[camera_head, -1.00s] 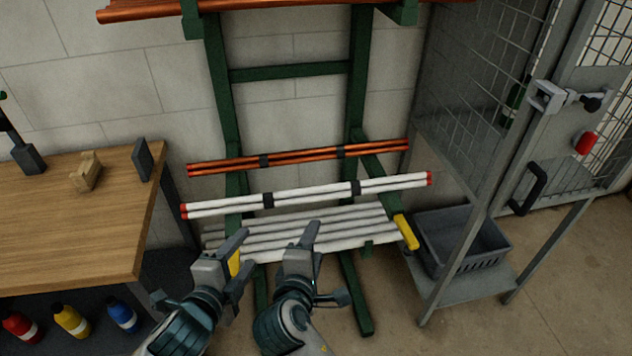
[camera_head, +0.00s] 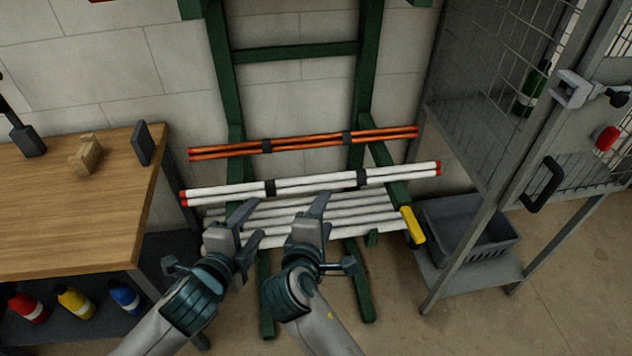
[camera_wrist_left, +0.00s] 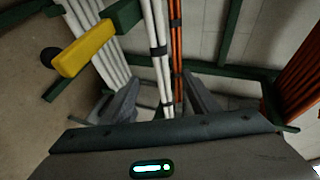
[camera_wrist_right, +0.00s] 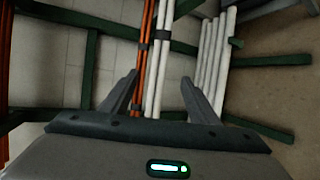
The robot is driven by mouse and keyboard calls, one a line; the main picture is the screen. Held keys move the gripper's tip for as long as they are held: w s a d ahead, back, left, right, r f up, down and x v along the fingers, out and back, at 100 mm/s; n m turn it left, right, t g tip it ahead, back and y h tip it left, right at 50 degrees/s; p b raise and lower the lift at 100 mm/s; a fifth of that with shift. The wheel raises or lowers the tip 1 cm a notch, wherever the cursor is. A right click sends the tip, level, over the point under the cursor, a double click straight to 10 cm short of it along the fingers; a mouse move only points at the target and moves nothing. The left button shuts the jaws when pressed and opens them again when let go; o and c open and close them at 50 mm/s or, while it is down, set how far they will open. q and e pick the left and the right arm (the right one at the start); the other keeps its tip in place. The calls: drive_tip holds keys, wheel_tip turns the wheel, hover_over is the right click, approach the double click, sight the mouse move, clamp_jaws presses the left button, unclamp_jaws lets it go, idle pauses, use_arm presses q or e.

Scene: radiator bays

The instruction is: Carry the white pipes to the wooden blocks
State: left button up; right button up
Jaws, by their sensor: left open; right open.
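The bundle of white pipes (camera_head: 318,181) has red end caps and two black straps, and lies across the green rack. My left gripper (camera_head: 251,224) is open, just below and in front of the bundle's left part. My right gripper (camera_head: 322,215) is open below and in front of its right part. The white pipes pass between the open fingers in the left wrist view (camera_wrist_left: 160,62) and in the right wrist view (camera_wrist_right: 155,65); contact cannot be told. A small tan wooden piece (camera_head: 87,157) stands on the bench; I cannot tell if it is one of the blocks.
Copper pipes (camera_head: 305,142) lie behind the white bundle. Loose whitish pipes (camera_head: 345,225) lie on a lower tier, with a yellow piece (camera_head: 412,226) at their right. A wooden bench (camera_head: 70,215) is left; a mesh cage (camera_head: 500,120) and grey crate (camera_head: 470,245) are right.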

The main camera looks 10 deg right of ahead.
sight(339, 182)
use_arm(q)
drive_tip(key=x, duration=1.6)
drive_tip(key=shift+w+d+f, duration=0.1)
drive_tip(key=shift+w, duration=0.05)
use_arm(e)
drive_tip(key=x, duration=1.6)
drive_tip(key=shift+w+f, duration=0.1)
drive_tip(key=shift+w, duration=0.05)
use_arm(q)
clamp_jaws()
use_arm(e)
clamp_jaws()
